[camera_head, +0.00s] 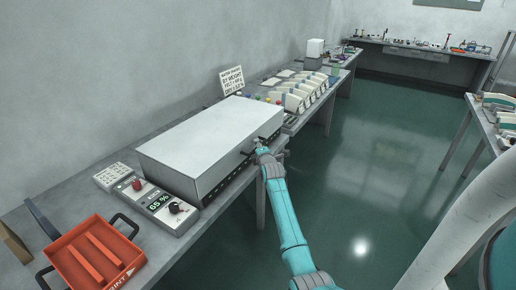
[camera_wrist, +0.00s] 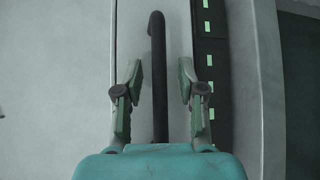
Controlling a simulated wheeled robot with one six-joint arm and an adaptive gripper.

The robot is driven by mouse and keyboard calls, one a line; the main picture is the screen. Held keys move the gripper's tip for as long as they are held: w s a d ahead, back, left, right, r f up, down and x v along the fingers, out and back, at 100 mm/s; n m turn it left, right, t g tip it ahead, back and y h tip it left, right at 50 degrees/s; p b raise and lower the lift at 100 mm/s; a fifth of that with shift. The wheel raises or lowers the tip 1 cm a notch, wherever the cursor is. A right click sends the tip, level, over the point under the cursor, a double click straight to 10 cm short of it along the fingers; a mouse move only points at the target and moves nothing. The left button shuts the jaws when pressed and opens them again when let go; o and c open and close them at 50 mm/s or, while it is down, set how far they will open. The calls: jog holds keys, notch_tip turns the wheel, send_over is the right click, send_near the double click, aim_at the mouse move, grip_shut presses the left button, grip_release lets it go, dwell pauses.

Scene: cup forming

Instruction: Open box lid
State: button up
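A large pale grey box (camera_head: 205,145) with its lid down sits on the long bench by the wall. A dark bar handle (camera_wrist: 158,75) is on the box's front and runs up between my gripper's fingers in the wrist view. My gripper (camera_wrist: 160,85) is open, with one finger on each side of the handle and a visible gap on both sides. In the head view my gripper (camera_head: 258,150) is at the right part of the box's front, where it hides part of the handle.
A control panel with a 65 % display (camera_head: 158,205) and an orange tray (camera_head: 95,255) stand left of the box. A sign (camera_head: 232,79) and several white holders (camera_head: 298,95) stand beyond it. The green floor (camera_head: 360,180) to the right is clear.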

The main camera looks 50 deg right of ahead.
grip_shut()
jog(key=shift+r, duration=0.1)
